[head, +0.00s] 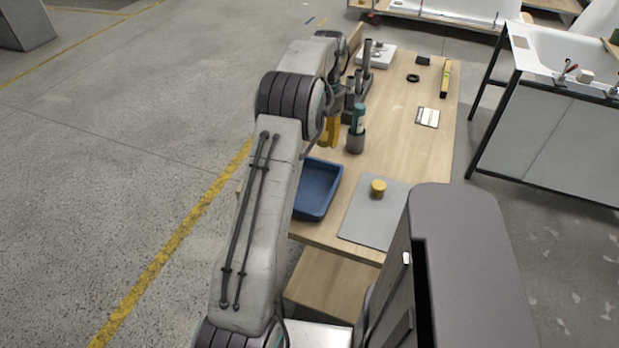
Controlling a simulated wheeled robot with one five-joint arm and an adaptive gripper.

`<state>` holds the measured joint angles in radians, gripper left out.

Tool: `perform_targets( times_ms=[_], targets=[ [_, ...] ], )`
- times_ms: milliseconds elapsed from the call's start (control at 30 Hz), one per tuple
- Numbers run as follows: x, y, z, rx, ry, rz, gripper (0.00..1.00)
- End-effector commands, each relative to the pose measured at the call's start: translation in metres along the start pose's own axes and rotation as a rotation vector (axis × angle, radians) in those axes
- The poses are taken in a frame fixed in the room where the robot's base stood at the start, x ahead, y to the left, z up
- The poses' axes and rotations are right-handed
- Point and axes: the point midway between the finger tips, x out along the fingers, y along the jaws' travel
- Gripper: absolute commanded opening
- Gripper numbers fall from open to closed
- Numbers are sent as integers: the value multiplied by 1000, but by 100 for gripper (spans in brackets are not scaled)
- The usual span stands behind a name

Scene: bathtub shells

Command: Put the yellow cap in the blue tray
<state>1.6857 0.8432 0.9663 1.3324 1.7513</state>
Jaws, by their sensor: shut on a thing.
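A small yellow cap (378,187) sits upright on a grey mat (362,218) at the near end of the wooden table. No gripper touches it. The blue tray (320,188) lies on the table left of the mat, partly hidden behind my arm. The part of its floor that shows is empty. My arm reaches up past the tray toward the far left side of the table. My gripper cannot be made out; the arm's links and the dark items around its far end hide it, so what it holds does not show.
A grey cup (355,142) with a teal-handled item stands beyond the tray, beside an orange-yellow object (330,132). Dark upright holders (364,72) stand farther back. A black ring (413,78), a white card (428,117) and a yellow level (445,78) lie farther right. The middle is clear.

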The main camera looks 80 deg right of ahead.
Motion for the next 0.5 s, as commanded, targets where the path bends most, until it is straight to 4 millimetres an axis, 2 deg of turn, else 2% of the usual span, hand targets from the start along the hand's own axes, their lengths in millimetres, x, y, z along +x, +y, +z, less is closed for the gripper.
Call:
perform_targets(
  times_ms=[33, 100, 200, 333, 500],
  targets=[
    [0, -4, -15, 52, 0, 0, 11],
    [-1, -7, -29, 110, 0, -1, 11],
    [-1, -9, -44, 167, 0, 0, 11],
    [1, -7, -50, 203, 0, 0, 11],
    [10, 5, -44, 210, 0, 2, 11]
  ],
)
